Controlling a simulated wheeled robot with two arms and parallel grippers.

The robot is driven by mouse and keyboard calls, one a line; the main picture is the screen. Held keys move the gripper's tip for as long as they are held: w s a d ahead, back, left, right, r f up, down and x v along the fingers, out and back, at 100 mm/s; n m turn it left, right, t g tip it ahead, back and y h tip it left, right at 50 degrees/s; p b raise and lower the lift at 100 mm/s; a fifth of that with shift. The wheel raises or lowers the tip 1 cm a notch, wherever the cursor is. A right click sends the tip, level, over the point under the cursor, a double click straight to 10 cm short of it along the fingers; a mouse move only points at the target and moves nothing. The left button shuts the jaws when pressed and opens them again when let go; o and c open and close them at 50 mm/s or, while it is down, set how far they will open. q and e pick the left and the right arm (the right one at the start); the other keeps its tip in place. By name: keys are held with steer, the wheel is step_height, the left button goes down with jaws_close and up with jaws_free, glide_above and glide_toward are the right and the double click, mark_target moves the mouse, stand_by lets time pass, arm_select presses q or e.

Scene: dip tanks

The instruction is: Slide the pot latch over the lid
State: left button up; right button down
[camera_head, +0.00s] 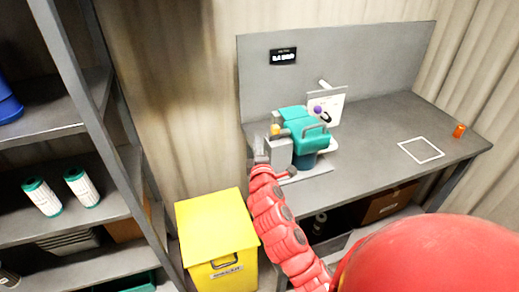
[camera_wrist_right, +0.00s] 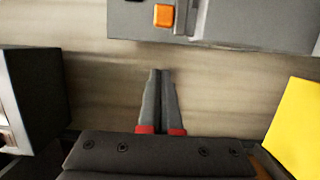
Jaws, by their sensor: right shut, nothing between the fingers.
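I cannot make out the latch as a separate part. My right gripper (camera_head: 258,150) is at the left end of the bench, just left of the grey housing. In the right wrist view its fingers (camera_wrist_right: 159,72) are together and empty, apart from a grey block (camera_wrist_right: 225,22) with an orange square button (camera_wrist_right: 164,15). My left gripper is not in view.
A yellow bin (camera_head: 215,225) stands on the floor left of the bench. A shelf rack (camera_head: 60,215) with filter cartridges is further left.

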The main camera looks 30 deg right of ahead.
mark_target(269, 136)
steer(key=d+p, duration=0.1)
steer(key=d, duration=0.1)
steer(key=w+d+p, duration=0.1)
steer(key=d+p, duration=0.1)
steer(key=d, duration=0.1)
steer(key=shift+r, duration=0.15)
steer(key=shift+w, duration=0.1)
